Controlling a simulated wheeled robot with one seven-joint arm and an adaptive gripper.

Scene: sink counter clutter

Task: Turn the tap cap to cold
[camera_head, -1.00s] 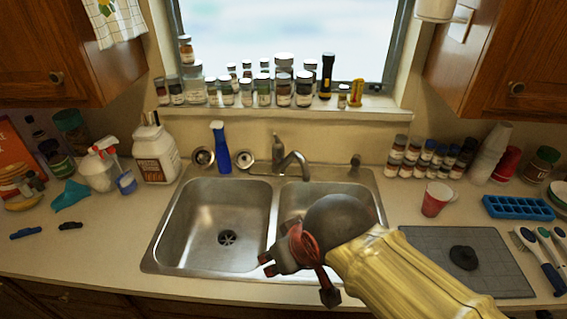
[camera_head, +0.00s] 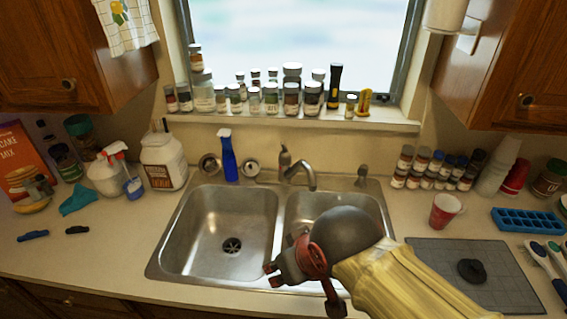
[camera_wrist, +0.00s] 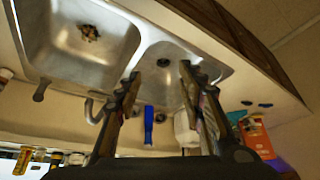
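The metal tap (camera_head: 300,175) stands at the back rim of the double sink, with its spout curving to the right. Its cap (camera_head: 285,155) sits on top of the tap body, behind the spout. My gripper (camera_head: 272,275) is low over the front of the sink, well apart from the tap and nearer to me. In the wrist view its two fingers (camera_wrist: 160,75) are spread with nothing between them. The tap's spout shows in the wrist view (camera_wrist: 92,110), left of the fingers; the cap cannot be made out there.
The sink (camera_head: 225,225) has two basins; my arm covers part of the right one. A blue spray bottle (camera_head: 229,160) stands left of the tap. A red cup (camera_head: 445,210) and a grey mat (camera_head: 440,255) lie right. Several jars line the windowsill (camera_head: 290,118).

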